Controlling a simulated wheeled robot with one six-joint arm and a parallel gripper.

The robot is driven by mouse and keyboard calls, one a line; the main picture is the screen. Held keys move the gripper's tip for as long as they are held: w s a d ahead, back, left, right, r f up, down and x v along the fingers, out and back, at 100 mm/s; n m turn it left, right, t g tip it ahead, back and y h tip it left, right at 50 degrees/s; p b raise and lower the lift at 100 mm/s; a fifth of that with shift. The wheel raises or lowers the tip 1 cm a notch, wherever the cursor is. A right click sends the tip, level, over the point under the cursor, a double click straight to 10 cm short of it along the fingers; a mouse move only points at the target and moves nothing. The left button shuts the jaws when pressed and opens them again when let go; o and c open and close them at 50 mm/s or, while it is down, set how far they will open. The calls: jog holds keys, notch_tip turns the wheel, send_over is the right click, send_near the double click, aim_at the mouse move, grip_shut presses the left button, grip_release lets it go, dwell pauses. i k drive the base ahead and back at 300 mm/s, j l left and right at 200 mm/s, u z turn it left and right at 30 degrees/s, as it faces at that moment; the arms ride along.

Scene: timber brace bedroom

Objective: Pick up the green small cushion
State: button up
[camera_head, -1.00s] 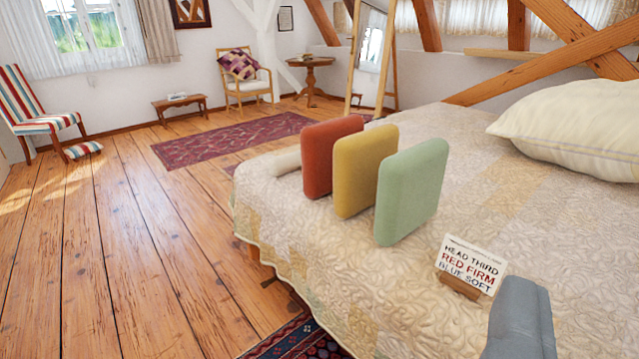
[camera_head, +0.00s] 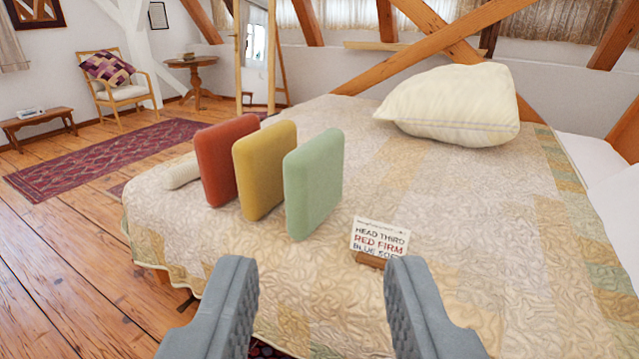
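The green small cushion (camera_head: 314,184) stands upright on the quilted bed (camera_head: 480,220). It is the nearest and rightmost of a row of three cushions. The yellow cushion (camera_head: 264,172) stands beside it, then the red cushion (camera_head: 222,160) at the left. My gripper (camera_head: 320,270) is open and empty in front of the bed's near side. Its two grey fingers are wide apart, and the green cushion lies beyond them, between and slightly above the fingertips in the picture.
A small sign (camera_head: 380,240) on a wooden stand is right of the green cushion, close to my right finger. A rolled cream bolster (camera_head: 181,172) lies left of the red cushion. A large cream pillow (camera_head: 450,105) lies farther back. The quilt at right is clear.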

aim_at(313, 173)
jog(key=i+j+z, duration=0.2)
jog(key=i+j, duration=0.2)
jog(key=i, duration=0.3)
jog(key=i+j+z, duration=0.15)
jog(key=i+j, duration=0.4)
jog(key=i, duration=0.15)
